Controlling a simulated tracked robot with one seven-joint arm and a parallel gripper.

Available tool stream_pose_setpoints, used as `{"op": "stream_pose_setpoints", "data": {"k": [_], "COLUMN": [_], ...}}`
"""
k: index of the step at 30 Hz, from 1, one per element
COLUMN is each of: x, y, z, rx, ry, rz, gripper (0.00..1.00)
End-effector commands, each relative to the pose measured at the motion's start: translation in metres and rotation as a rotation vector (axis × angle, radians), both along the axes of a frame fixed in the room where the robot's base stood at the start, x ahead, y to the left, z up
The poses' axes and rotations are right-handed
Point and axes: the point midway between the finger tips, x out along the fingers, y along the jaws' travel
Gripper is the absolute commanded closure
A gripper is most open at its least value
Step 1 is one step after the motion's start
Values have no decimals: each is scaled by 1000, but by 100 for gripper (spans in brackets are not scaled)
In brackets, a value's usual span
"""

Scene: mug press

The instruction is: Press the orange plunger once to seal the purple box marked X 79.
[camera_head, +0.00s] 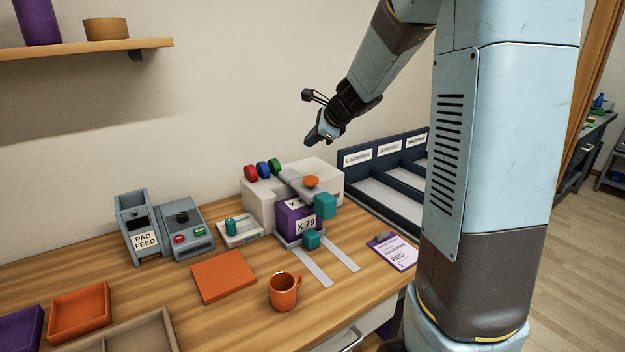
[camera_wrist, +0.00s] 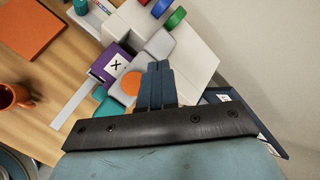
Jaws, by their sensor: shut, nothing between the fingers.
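The purple box (camera_head: 297,225), marked X 79, sits in the white press (camera_head: 262,206) on the table, between teal blocks. It also shows in the wrist view (camera_wrist: 108,63) with an X on its top. The orange plunger (camera_head: 311,181) is a round cap on top of the press, beside the box; it shows in the wrist view (camera_wrist: 132,83) just left of my fingertips. My gripper (camera_head: 312,141) is shut and empty, in the air above the plunger with a clear gap in the head view. In the wrist view its fingers (camera_wrist: 159,68) are together.
Red, blue and green knobs (camera_head: 262,169) stand on the press. An orange mug (camera_head: 284,291), an orange mat (camera_head: 223,277) and a clipboard (camera_head: 391,250) lie in front. A pad feed unit (camera_head: 139,228) stands left, dark-walled bins (camera_head: 387,165) right.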

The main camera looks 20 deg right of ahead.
Motion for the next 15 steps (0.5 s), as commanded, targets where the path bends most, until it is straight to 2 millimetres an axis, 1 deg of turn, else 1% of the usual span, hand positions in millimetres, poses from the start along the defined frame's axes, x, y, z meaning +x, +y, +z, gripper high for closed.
{"op": "stream_pose_setpoints", "data": {"k": [5,15], "x": [0,0], "y": [0,-1], "z": [-16,-56], "rx": [1,0], "ry": [2,4], "rz": [0,-2], "gripper": [100,100]}}
